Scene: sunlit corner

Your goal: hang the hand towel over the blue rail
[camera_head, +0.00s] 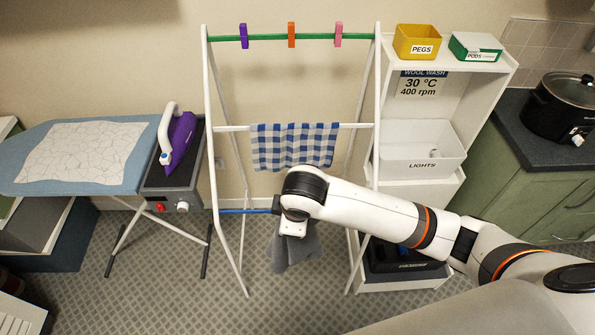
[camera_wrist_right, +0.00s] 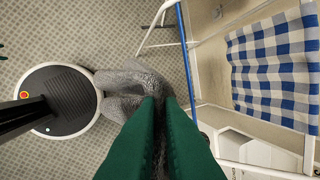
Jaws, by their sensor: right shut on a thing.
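The grey hand towel (camera_head: 293,252) hangs down below my right gripper (camera_head: 291,228) in the head view. In the right wrist view the towel (camera_wrist_right: 132,78) is bunched at the tips of the green fingers (camera_wrist_right: 160,98), which are shut on it. The blue rail (camera_head: 240,211) is the low bar of the white airer; my right arm hides its right part. In the wrist view the blue rail (camera_wrist_right: 186,50) passes right beside the towel and fingers; whether they touch is unclear. My left gripper is out of view.
A blue-checked cloth (camera_head: 296,145) hangs on the white middle rail above. The green top rail (camera_head: 265,38) carries three pegs. An ironing board with a purple iron (camera_head: 181,138) stands left, a white shelf unit (camera_head: 437,85) right.

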